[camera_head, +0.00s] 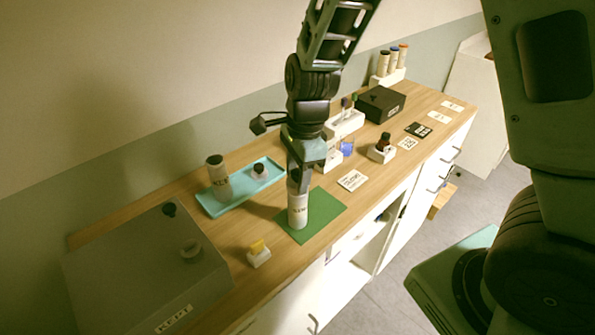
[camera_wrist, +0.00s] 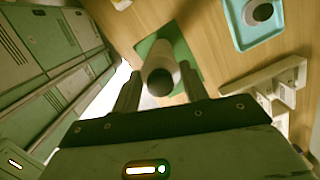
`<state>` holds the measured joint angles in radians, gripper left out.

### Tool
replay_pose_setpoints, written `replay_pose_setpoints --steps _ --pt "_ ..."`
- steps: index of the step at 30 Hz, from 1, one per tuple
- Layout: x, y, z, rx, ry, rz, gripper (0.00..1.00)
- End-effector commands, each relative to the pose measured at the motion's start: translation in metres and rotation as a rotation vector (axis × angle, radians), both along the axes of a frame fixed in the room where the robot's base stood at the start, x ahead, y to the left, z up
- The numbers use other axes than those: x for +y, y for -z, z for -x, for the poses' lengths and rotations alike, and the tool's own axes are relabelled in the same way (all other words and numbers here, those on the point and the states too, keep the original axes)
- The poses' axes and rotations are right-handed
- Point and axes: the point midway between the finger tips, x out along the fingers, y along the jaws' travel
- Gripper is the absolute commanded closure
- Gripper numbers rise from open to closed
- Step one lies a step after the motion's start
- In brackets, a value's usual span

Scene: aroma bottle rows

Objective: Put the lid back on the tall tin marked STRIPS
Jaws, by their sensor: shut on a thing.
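The tall pale tin (camera_head: 298,212) stands upright on a green mat (camera_head: 327,208); its printed label is too small to read surely. My gripper (camera_head: 299,178) is directly above it, pointing down, its fingers at the tin's top. In the wrist view my gripper (camera_wrist: 160,78) has a finger on each side of a round dark-topped piece (camera_wrist: 160,83), which looks like the lid, in line with the pale tin body (camera_wrist: 166,50). It is shut on this lid. The fingers hide the rim, so I cannot tell whether the lid is seated or just above.
A teal tray (camera_head: 210,210) at left holds another tall tin (camera_head: 218,178) and a small dark-topped piece (camera_head: 259,171). White racks (camera_head: 345,124) and a black box (camera_head: 381,104) stand behind.

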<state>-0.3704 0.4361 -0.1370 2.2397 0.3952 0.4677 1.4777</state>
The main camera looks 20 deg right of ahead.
Motion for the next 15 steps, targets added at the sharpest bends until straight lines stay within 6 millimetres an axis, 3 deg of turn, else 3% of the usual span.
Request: replay_pose_setpoints --steps 6,7,9,15 --pt "0.0 0.0 0.0 0.0 0.0 0.0 0.78" --pt "0.0 0.0 0.0 0.0 0.0 0.0 0.54" --pt "0.0 0.0 0.0 0.0 0.0 0.0 0.34" --pt "0.0 -0.0001 0.0 0.0 0.0 0.0 0.31"
